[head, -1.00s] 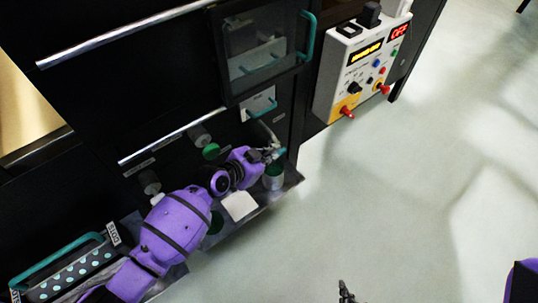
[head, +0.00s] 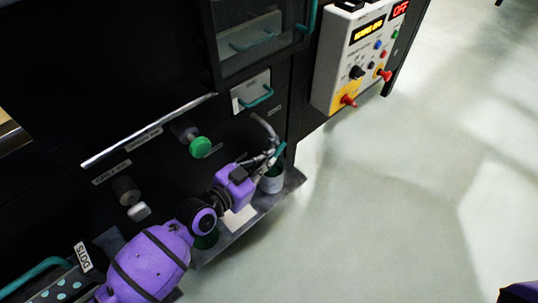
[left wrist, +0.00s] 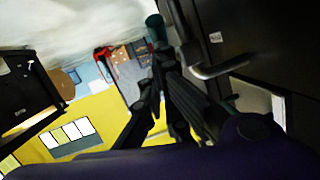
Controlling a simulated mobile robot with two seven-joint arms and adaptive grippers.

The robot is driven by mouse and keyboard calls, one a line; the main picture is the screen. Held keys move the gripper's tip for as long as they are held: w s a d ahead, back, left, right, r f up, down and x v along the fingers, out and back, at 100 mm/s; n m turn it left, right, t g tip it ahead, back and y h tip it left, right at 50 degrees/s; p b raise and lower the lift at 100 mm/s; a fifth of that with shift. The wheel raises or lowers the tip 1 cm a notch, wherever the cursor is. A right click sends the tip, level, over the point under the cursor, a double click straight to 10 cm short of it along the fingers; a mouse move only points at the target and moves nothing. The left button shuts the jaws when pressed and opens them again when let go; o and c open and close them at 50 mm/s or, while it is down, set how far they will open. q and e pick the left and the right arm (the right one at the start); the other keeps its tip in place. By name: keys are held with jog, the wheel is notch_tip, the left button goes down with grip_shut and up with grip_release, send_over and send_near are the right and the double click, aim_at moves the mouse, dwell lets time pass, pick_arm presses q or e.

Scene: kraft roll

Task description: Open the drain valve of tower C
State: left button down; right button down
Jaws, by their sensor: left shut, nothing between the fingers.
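A grey bent pipe (head: 263,125) comes out of the black cabinet front, with a teal lever (head: 280,150) at its lower end. I take this to be a drain valve; no readable tower C label shows beside it. My left gripper (head: 270,156) is shut and empty, its fingertips close to the teal lever; contact cannot be told. In the left wrist view the shut fingers (left wrist: 157,75) lie beside the grey pipe (left wrist: 218,68), and the teal end (left wrist: 155,27) shows just beyond the tips. My right gripper is out of view.
A grey cup (head: 272,180) stands on the ledge below the lever. A control box (head: 350,60) with a red OFF display hangs at upper right. Open floor (head: 400,200) lies right.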

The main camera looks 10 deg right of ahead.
pick_arm(q)
jog(key=f, duration=0.1)
jog(key=f+b, duration=0.2)
jog(key=f, duration=0.1)
jog(key=shift+w+d, duration=0.2)
jog(key=shift+d, duration=0.05)
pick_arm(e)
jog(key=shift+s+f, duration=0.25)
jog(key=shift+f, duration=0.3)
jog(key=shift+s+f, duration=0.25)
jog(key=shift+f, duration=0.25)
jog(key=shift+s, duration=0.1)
